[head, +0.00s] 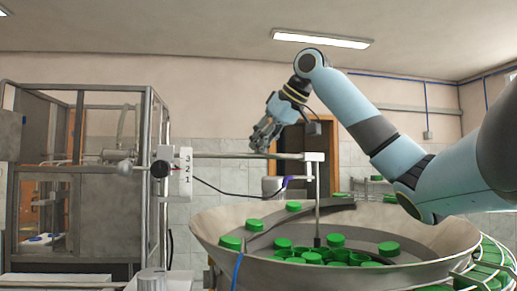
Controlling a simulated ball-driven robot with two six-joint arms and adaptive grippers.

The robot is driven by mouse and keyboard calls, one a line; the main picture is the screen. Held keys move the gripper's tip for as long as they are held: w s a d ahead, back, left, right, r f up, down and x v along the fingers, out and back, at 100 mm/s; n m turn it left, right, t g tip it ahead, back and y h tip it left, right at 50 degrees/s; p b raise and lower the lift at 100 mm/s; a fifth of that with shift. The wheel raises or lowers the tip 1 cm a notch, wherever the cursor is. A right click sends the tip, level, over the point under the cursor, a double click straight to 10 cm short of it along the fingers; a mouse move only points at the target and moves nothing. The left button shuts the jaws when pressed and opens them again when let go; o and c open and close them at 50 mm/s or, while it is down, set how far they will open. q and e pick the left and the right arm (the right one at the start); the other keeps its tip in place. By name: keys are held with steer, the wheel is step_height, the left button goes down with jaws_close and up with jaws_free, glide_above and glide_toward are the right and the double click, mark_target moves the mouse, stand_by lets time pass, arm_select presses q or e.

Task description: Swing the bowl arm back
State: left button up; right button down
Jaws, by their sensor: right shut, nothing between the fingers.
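The bowl arm is a grey horizontal rod (225,155) running from a post with a white "3 2 1" plate (186,172) at the left to a white block (314,157). From that block a thin vertical rod (317,205) hangs down into the bowl. My right gripper (261,149) comes in from the upper right, pointing down and left. It is shut and empty, with its fingertips at the bowl arm in the picture. I cannot tell whether they touch it. My left gripper is not in view.
The wide metal feeder bowl (215,225) holds several green caps (310,257). A guide rail with more caps curves round the right side (492,262). A framed glass cabinet (95,180) stands at the left. A blue cable (238,270) hangs over the bowl's front.

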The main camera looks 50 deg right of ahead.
steer(key=v, duration=1.2)
